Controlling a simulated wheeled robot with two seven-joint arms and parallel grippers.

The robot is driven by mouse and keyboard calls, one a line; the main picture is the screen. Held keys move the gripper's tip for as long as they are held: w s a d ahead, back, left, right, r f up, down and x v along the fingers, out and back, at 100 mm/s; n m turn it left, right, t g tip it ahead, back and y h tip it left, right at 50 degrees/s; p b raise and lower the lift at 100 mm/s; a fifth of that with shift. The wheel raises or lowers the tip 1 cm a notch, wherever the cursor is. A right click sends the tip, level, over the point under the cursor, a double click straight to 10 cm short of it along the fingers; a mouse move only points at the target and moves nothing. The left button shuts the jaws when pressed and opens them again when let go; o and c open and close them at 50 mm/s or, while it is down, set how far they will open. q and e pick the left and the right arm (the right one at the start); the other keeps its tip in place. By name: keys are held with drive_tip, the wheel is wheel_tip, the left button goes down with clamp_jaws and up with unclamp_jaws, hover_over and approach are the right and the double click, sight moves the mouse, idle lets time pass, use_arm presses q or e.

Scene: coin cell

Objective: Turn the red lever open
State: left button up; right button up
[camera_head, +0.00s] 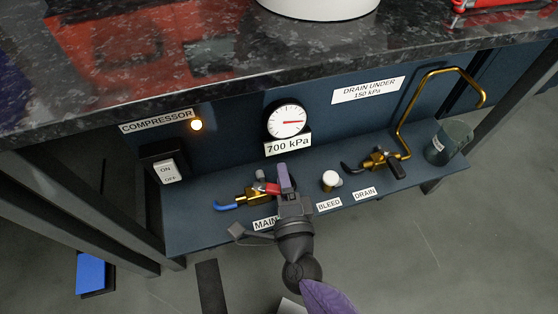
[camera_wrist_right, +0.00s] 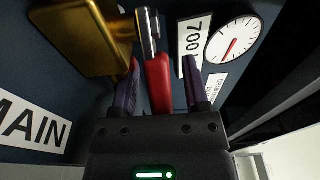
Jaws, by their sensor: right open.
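The red lever (camera_head: 271,188) sits on the brass main valve (camera_head: 256,196), on the shelf behind the MAIN label. My right gripper (camera_head: 282,178) is over the valve in the head view and partly hides the lever. In the right wrist view the red lever (camera_wrist_right: 158,86) lies between the two purple fingers of my right gripper (camera_wrist_right: 160,85). The fingers are open, with a gap on the right side of the lever. The brass valve body (camera_wrist_right: 80,38) is at the upper left there. My left gripper is out of view.
A gauge (camera_head: 288,121) reads 700 kPa. A compressor switch (camera_head: 166,170) stands at left beside a lit lamp (camera_head: 196,125). A white bleed knob (camera_head: 331,180), drain valve (camera_head: 379,160), brass pipe (camera_head: 404,120) and cup (camera_head: 448,143) are at right. The countertop (camera_head: 200,65) overhangs above.

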drive_tip(key=shift+s, duration=0.1)
clamp_jaws()
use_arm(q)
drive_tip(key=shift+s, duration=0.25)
use_arm(e)
drive_tip(key=shift+y, duration=0.3)
drive_tip(key=shift+n, duration=0.3)
drive_tip(key=n+y+b, duration=0.1)
drive_tip(key=y, duration=0.1)
drive_tip(key=w+n+g+y+b, duration=0.1)
drive_tip(key=y, duration=0.1)
drive_tip(key=shift+w+a+f+n+g, duration=0.1)
drive_tip(key=shift+f+n+g, duration=0.1)
drive_tip(key=shift+n+g, duration=0.15)
drive_tip(key=y, duration=0.1)
drive_tip(key=n+g+y+b, duration=0.1)
drive_tip(key=w+n+g+y+b, duration=0.1)
drive_tip(key=shift+a+r, duration=0.1)
drive_tip(key=shift+a, duration=0.15)
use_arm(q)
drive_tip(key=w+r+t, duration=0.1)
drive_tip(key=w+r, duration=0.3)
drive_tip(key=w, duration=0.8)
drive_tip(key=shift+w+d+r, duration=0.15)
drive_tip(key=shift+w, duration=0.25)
use_arm(e)
drive_tip(key=shift+a+r+n+y, duration=0.1)
drive_tip(key=shift+n+y, duration=0.25)
drive_tip(key=shift+y, duration=0.05)
